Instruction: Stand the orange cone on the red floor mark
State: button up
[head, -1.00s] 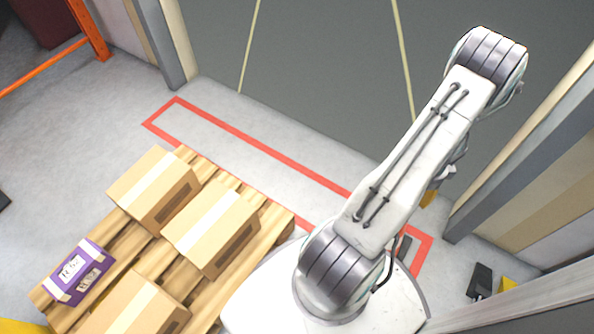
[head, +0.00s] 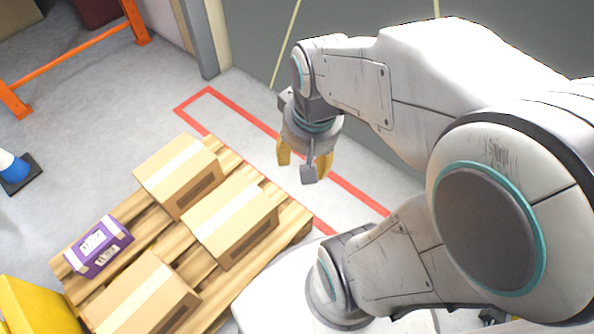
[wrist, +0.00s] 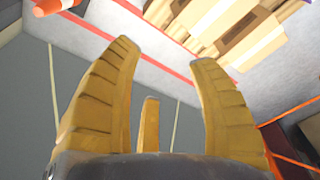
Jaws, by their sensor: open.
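The orange cone (wrist: 48,6) shows only in part at the top left edge of the wrist view, with a white part beside it. I do not make it out in the head view. Red tape lines (head: 262,124) outline a long strip on the floor beside the pallet. They also cross the wrist view (wrist: 150,58); I cannot tell whether this outline is the red floor mark. My gripper (head: 305,172) hangs above the strip, pointing down, its yellow fingers open. In the wrist view the space between the fingers (wrist: 165,55) is empty.
A wooden pallet (head: 290,224) carries several cardboard boxes (head: 232,219) and a purple box (head: 98,246). A blue and white cone (head: 12,168) on a dark base stands at the left edge. An orange rack frame (head: 75,60) and a yellow object (head: 38,308) are at the left.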

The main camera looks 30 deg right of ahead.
jog(key=s+a+n, duration=0.1)
jog(key=a+n, duration=0.1)
jog(key=s+a+r+n, duration=0.1)
jog(key=s+a+n, duration=0.1)
jog(key=shift+s+r, duration=0.1)
jog(key=shift+s, duration=0.15)
jog(key=shift+d, duration=0.1)
